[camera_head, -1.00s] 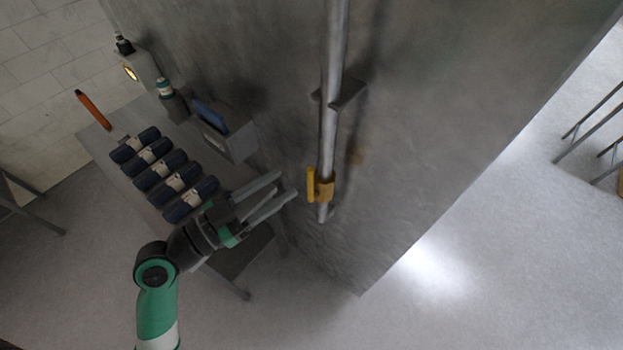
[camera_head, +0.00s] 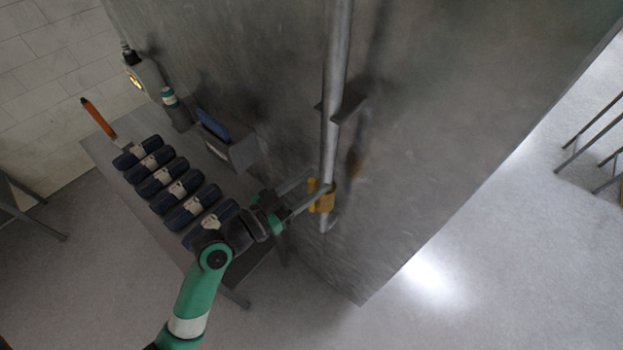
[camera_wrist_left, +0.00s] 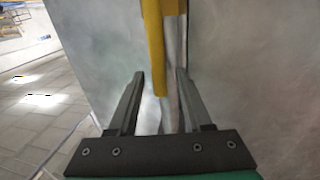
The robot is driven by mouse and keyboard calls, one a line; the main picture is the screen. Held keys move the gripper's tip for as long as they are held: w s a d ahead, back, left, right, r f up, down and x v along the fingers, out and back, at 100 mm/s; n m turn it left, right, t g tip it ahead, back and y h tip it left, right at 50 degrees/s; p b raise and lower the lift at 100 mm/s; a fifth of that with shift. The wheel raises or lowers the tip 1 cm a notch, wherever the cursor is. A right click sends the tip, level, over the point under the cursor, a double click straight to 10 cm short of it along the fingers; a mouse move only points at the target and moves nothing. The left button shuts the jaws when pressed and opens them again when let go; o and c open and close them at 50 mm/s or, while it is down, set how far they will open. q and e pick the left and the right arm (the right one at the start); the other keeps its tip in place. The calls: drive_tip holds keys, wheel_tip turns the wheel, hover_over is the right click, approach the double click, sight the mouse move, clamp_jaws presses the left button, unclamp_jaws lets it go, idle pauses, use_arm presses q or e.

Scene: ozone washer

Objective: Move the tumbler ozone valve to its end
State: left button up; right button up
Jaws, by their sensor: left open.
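The ozone valve is a yellow fitting with a yellow handle (camera_head: 326,200) near the lower end of a vertical grey pipe (camera_head: 336,90). In the left wrist view the yellow handle (camera_wrist_left: 154,50) hangs down ahead of the gap between the fingers, with the pipe right beside it. My left gripper (camera_head: 318,186) is open at the valve, one finger crossing in front of part of it. In the wrist view the open fingers (camera_wrist_left: 160,78) stand on either side of the handle's lower end and the pipe. Contact cannot be told. My right gripper is not in view.
The pipe runs along a large grey metal wall (camera_head: 440,130), with a bracket (camera_head: 343,106) above the valve. A bench left of it holds several dark rolls (camera_head: 178,190), a box with a blue item (camera_head: 225,140) and an orange-handled tool (camera_head: 98,118).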

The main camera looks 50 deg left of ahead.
use_arm(q)
drive_tip(key=shift+w, duration=0.2)
clamp_jaws()
idle(1.3)
